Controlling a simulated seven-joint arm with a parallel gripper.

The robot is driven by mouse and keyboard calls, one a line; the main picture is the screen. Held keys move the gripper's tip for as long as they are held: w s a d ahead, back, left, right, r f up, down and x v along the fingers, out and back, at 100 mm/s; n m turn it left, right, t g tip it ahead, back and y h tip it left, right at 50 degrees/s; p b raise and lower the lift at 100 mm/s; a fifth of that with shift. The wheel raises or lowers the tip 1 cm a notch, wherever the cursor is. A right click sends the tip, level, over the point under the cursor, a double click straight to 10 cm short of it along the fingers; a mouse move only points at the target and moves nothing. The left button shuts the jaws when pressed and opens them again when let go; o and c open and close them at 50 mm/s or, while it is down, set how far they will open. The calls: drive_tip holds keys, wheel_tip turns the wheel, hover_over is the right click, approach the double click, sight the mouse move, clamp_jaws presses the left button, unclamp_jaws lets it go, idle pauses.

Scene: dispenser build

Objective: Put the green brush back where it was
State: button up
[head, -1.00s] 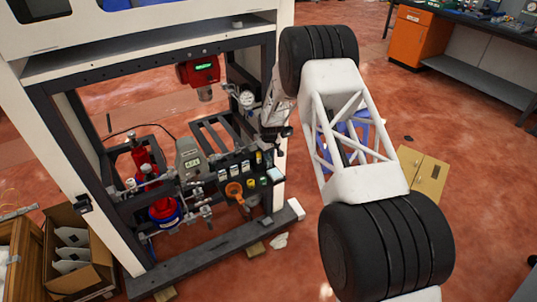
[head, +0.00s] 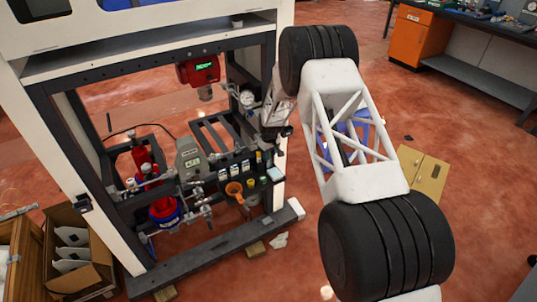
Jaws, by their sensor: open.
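My gripper (head: 279,146) is small in the head view, at the right upright of the dispenser frame, above the right end of a dark rack (head: 213,190). It is open. I cannot make out anything between its fingers. The green brush cannot be identified for certain. Small yellow and green-tinted items (head: 264,181) sit at the right end of the rack, just below my gripper, but they are too small to name.
The rack also holds several small labelled bottles and an orange funnel (head: 234,190). A red device (head: 198,70) hangs above, with a gauge (head: 247,98) close to my wrist. A grey box (head: 188,158) and red bottles (head: 141,156) stand left. The frame's uprights limit side room.

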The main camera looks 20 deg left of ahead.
wheel_tip(320, 180, up, 12)
drive_tip(key=shift+s+d, duration=0.2)
drive_tip(key=shift+d, duration=0.1)
idle(0.4)
idle(0.6)
drive_tip(key=shift+r, duration=0.15)
drive_tip(key=s+d+r+m, duration=0.1)
drive_tip(key=s+d+r, duration=0.3)
drive_tip(key=d+r, duration=0.4)
drive_tip(key=s+d+r+m, duration=0.2)
drive_tip(key=s+d+r, duration=0.3)
drive_tip(key=r, duration=0.6)
drive_tip(key=s+d+r+m+t, duration=0.1)
drive_tip(key=s+d+r+m, duration=0.1)
drive_tip(key=s+d+r, duration=1.2)
drive_tip(key=s+d+r+m, duration=0.2)
drive_tip(key=s+d, duration=0.3)
drive_tip(key=s, duration=0.3)
drive_tip(key=s+d+r+m, duration=0.1)
drive_tip(key=s+d+r, duration=0.1)
drive_tip(key=s+d, duration=0.45)
drive_tip(key=s+d+f+m, duration=0.1)
drive_tip(key=s+d, duration=0.1)
drive_tip(key=s, duration=0.9)
drive_tip(key=s+d+f+m+t, duration=0.1)
drive_tip(key=s+d+m, duration=0.1)
drive_tip(key=s, duration=0.9)
drive_tip(key=shift+d+h, duration=0.3)
drive_tip(key=shift+d, duration=0.1)
